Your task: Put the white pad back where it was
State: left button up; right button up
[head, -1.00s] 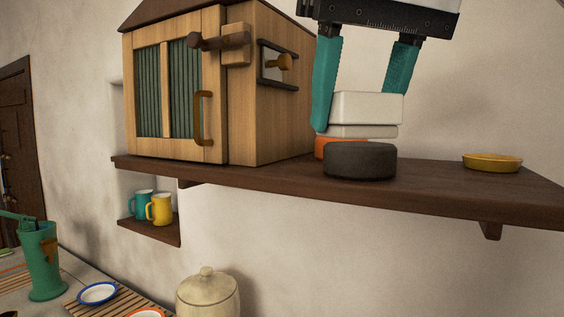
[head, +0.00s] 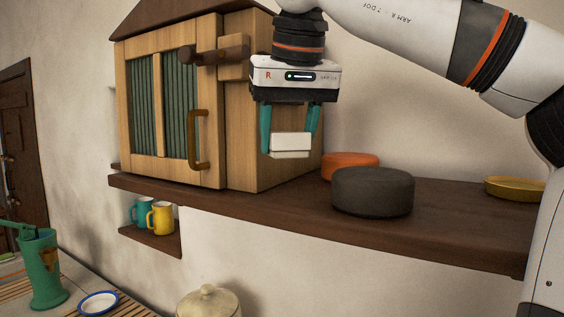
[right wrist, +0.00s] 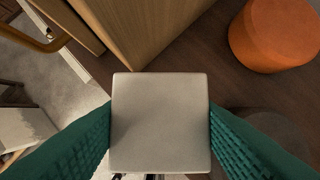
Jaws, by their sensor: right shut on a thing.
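The white pad (head: 291,142) is a small pale block. My right gripper (head: 290,135) is shut on it, with a teal finger on each side. It is held in the air in front of the right side of the wooden cabinet (head: 235,115), above the shelf's front edge. In the right wrist view the pad (right wrist: 160,122) fills the space between the fingers. My left gripper is not in view.
A dark grey round pad (head: 372,192) and an orange round pad (head: 349,161) sit on the dark shelf (head: 460,225), right of the cabinet. A yellow dish (head: 515,188) is at the right. Two mugs (head: 160,217) stand in a niche below.

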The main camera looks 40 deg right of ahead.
aim_at(278, 198)
jog(key=shift+w+d+r+p, duration=0.15)
jog(key=shift+w+p, duration=0.05)
jog(key=shift+w, duration=0.25)
jog(key=shift+w+d+r+p, duration=0.1)
jog(key=shift+w+r+p, duration=0.05)
jog(key=shift+w, duration=0.3)
jog(key=f, duration=0.2)
jog(key=shift+s+a+f, duration=0.1)
jog(key=shift+a+f, duration=0.15)
jog(key=shift+f, duration=0.15)
jog(key=shift+d+f, duration=0.2)
jog(key=shift+f, duration=0.4)
notch_tip(278, 198, down, 2)
jog(key=shift+s, duration=0.1)
jog(key=shift+w+f+p, duration=0.2)
jog(key=shift+f+p, duration=0.35)
jog(key=shift+p, duration=0.2)
jog(key=shift+f, duration=0.2)
jog(key=shift+f, duration=0.1)
jog(key=o, duration=1)
